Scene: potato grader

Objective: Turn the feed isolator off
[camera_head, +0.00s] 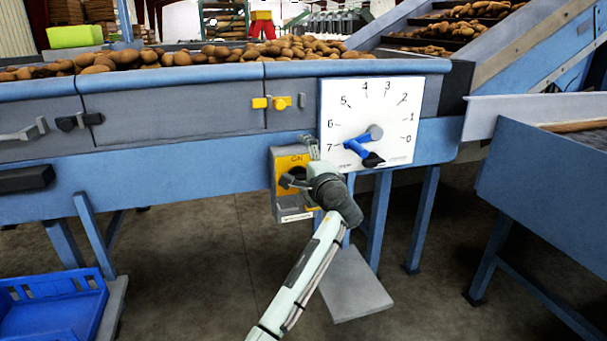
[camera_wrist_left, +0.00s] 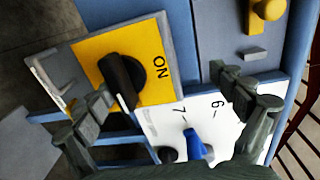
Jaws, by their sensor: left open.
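The feed isolator is a grey box with a yellow face (camera_head: 291,160) marked ON and a black rotary handle. It is mounted below the hopper's edge, left of the white dial. In the left wrist view the yellow face (camera_wrist_left: 151,90) and black handle (camera_wrist_left: 122,80) show clearly, with the letters ON beside the handle. My left gripper (camera_head: 304,170) is in front of the box and partly covers it. Its fingers also show in the left wrist view (camera_wrist_left: 165,92), spread apart, the handle lying nearer one finger; I cannot tell whether they touch. My right gripper is out of view.
A white dial plate (camera_head: 395,110) with a blue lever (camera_head: 358,148) is close on the right. A yellow latch (camera_head: 281,102) sits above. Potatoes (camera_head: 190,55) fill the hopper behind. A blue crate (camera_head: 40,285) is at lower left; a blue bin (camera_head: 545,175) stands right.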

